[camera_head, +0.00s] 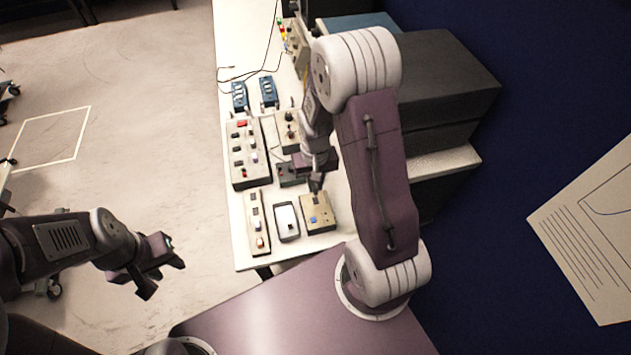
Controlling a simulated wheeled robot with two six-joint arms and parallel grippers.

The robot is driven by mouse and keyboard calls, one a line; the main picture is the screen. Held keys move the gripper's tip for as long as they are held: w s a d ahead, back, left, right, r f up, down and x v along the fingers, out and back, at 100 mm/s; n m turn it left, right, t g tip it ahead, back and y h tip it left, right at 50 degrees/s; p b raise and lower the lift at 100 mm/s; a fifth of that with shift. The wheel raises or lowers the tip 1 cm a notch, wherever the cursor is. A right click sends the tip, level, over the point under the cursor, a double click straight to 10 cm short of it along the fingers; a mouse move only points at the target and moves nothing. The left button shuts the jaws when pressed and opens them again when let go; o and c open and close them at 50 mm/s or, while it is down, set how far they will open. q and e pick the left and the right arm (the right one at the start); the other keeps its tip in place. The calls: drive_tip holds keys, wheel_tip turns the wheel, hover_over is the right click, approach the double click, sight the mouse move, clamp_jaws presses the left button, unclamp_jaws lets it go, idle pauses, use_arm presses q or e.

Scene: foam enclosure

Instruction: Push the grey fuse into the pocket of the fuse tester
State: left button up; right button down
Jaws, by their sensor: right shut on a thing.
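My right gripper (316,181) is over the near end of the white table, pointing down at a beige box with a blue button, which looks like the fuse tester (326,223). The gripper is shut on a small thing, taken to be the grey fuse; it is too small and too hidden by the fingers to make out. The fingertips are at the far edge of the box. I cannot tell whether the fuse touches the pocket. My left gripper (164,277) is open and empty, out over the floor left of the table.
A white-faced device (286,221) and a narrow beige switch box (257,222) stand left of the tester. A larger control panel (247,154) and two blue blocks (268,91) are further back. Dark stacked boxes (440,85) fill the right side. Cables lie at the back.

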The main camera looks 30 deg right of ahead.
sight(316, 185)
wheel_tip(316, 185, down, 4)
drive_tip(key=shift+s+d+r+b, duration=0.1)
drive_tip(key=shift+r+b, duration=0.1)
drive_tip(key=shift+b, duration=0.85)
drive_tip(key=shift+p, duration=0.4)
idle(0.4)
drive_tip(key=shift+f+b, duration=1.15)
drive_tip(key=shift+f, duration=0.4)
drive_tip(key=c, duration=1.4)
unclamp_jaws()
wheel_tip(316, 185, up, 9)
